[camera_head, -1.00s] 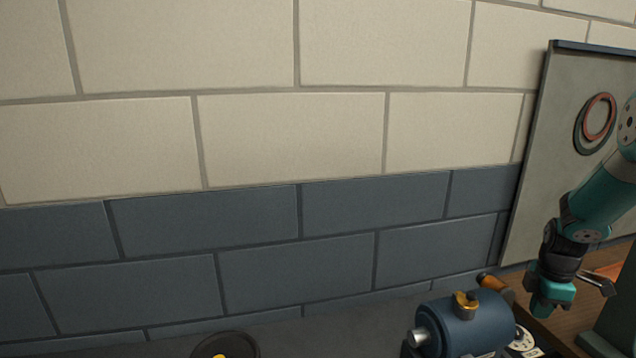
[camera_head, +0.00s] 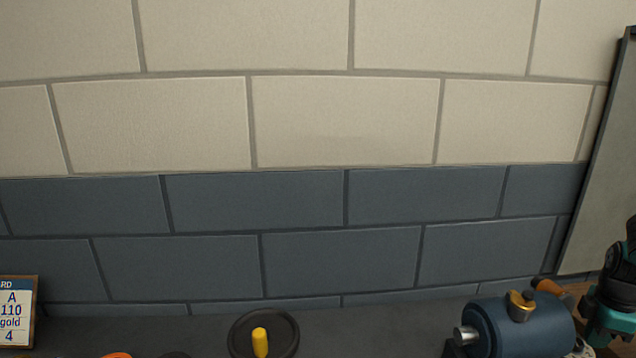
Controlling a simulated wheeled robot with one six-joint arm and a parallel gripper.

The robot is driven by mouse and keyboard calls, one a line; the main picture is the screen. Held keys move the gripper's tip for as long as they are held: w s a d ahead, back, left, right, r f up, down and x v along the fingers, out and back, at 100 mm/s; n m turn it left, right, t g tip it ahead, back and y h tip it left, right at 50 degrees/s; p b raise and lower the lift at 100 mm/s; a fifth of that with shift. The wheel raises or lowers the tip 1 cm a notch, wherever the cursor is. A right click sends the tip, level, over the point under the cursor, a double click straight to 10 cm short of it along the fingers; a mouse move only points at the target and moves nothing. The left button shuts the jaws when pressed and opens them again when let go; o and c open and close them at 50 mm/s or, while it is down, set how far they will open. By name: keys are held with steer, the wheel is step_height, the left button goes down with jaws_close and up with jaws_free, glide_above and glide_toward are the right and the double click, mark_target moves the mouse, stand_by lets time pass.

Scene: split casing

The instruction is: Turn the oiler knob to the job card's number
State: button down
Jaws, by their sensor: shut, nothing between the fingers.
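A job card (camera_head: 16,312) in a wooden frame stands at the left edge, cut off by it. Its visible rows read A, 110, gold and 4. A blue cylindrical casing (camera_head: 518,330) lies at the lower right, with a gold fitting (camera_head: 521,306) on top and a silver stub at its left end. Part of a white marked dial (camera_head: 584,349) shows at its right end, mostly hidden. I cannot tell which part is the oiler knob.
A black round dish (camera_head: 264,335) with a yellow upright piece (camera_head: 260,342) stands at the bottom middle. An orange thing (camera_head: 117,355) is cut off at the bottom edge. A grey board (camera_head: 606,170) stands at the right. The tiled wall is behind.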

steer(key=shift+s+a+f, duration=0.3)
steer(key=shift+a+f, duration=0.15)
steer(key=shift+f, duration=0.3)
steer(key=shift+s+d, duration=0.15)
steer(key=shift+d, duration=0.15)
steer(key=shift+d+r+p, duration=0.15)
steer(key=shift+r+p, duration=0.45)
step_height(320, 180, up, 5)
steer(key=p, duration=0.3)
steer(key=shift+d+r+p, duration=0.15)
steer(key=shift+p, duration=0.15)
steer(key=shift+w, duration=0.2)
